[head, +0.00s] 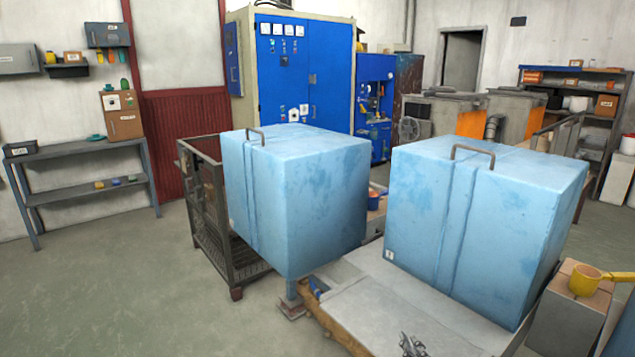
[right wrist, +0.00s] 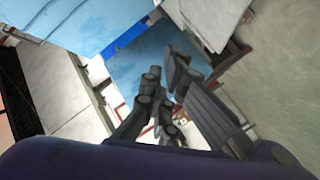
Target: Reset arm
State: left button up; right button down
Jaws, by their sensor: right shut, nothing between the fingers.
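My right gripper (head: 412,345) shows small and dark at the bottom edge of the head view, in front of the pale grey slab (head: 365,298). It is shut and empty. In the right wrist view its dark fingers (right wrist: 163,75) show over a blue surface (right wrist: 150,58), and I cannot tell how far apart they are from it. My left gripper is in neither view.
Two large light-blue boxes (head: 300,200) (head: 475,225) with top handles stand side by side ahead. A wire cage (head: 232,255) stands left. A yellow ladle (head: 587,280) lies on a block at right. The floor (head: 120,290) at left is clear.

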jog(key=s+a+f+m+g+p, duration=0.1)
jog(key=s+f, duration=0.4)
jog(key=s, duration=0.9)
jog(key=s+a+f+m+g+p, duration=0.1)
jog(key=s+f+m+g+p, duration=0.1)
jog(key=s, duration=1.2)
jog(key=s+a+f+m+g+p, duration=0.1)
jog(key=s+f+m+g, duration=0.3)
jog(key=s+f, duration=0.4)
jog(key=s+m+p, duration=0.1)
jog(key=s, duration=0.5)
jog(key=shift+f+y, duration=0.15)
jog(key=shift+y, duration=0.15)
jog(key=shift+s+a, duration=0.1)
